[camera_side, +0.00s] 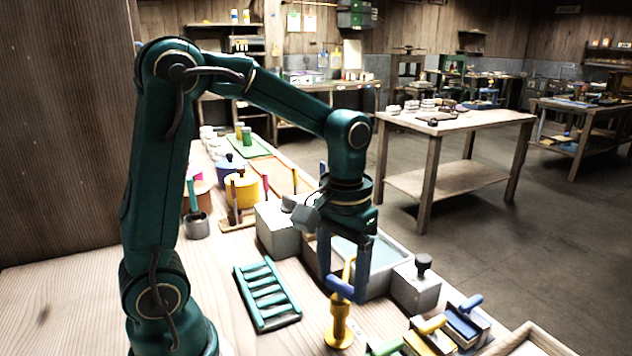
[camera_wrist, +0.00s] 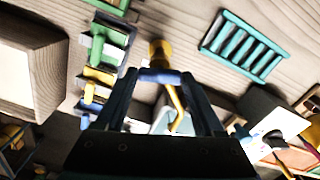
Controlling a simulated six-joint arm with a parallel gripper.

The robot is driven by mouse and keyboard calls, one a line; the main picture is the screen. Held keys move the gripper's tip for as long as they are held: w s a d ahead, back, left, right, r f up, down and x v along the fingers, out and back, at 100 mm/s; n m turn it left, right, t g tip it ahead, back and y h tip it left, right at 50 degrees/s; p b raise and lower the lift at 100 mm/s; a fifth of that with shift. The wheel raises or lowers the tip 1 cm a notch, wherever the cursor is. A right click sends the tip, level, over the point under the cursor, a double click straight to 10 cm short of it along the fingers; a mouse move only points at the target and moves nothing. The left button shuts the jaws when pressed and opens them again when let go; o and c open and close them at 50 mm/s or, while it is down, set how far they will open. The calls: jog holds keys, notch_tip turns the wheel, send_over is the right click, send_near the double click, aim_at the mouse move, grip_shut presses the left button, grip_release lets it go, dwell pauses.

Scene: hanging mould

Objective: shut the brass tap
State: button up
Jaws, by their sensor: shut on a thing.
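The brass tap (camera_side: 340,328) stands upright on the wooden bench in front of the water trough (camera_side: 405,252). Its yellow spout (camera_wrist: 176,104) curves towards the trough. A blue handle (camera_side: 340,287) lies across the top of the tap body, and it also shows in the wrist view (camera_wrist: 159,76). My gripper (camera_side: 344,286) points down over the tap, with one finger at each end of the handle. It is shut on the handle. In the wrist view my gripper (camera_wrist: 160,78) frames the handle, with the tap body (camera_wrist: 158,52) just beyond it.
A teal rack (camera_side: 267,295) lies left of the tap. Several coloured-handled brushes or blocks (camera_side: 432,335) stand to the right, near a wooden frame (camera_side: 525,343). Grey blocks (camera_side: 415,287) flank the trough. Yellow and blue pots (camera_side: 242,190) stand behind. Bare bench lies at front left.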

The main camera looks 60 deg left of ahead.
aim_at(342, 282)
jog(key=shift+r+m, duration=0.1)
jog(key=shift+m, duration=1.8)
jog(key=o, duration=1.4)
jog(key=shift+r, duration=2.55)
jog(key=shift+d+r, duration=0.1)
jog(key=shift+r, duration=0.25)
jog(key=shift+s+d+f+t, duration=0.15)
jog(key=shift+s+d+t, duration=0.25)
jog(key=shift+s+t, duration=0.75)
jog(key=shift+s+d+f+t, duration=0.15)
jog(key=shift+s+d+t, duration=0.4)
jog(key=shift+s, duration=1.05)
jog(key=shift+s+d+f+t, duration=0.15)
jog(key=shift+s+d+t, duration=0.05)
jog(key=shift+s+t, duration=1.05)
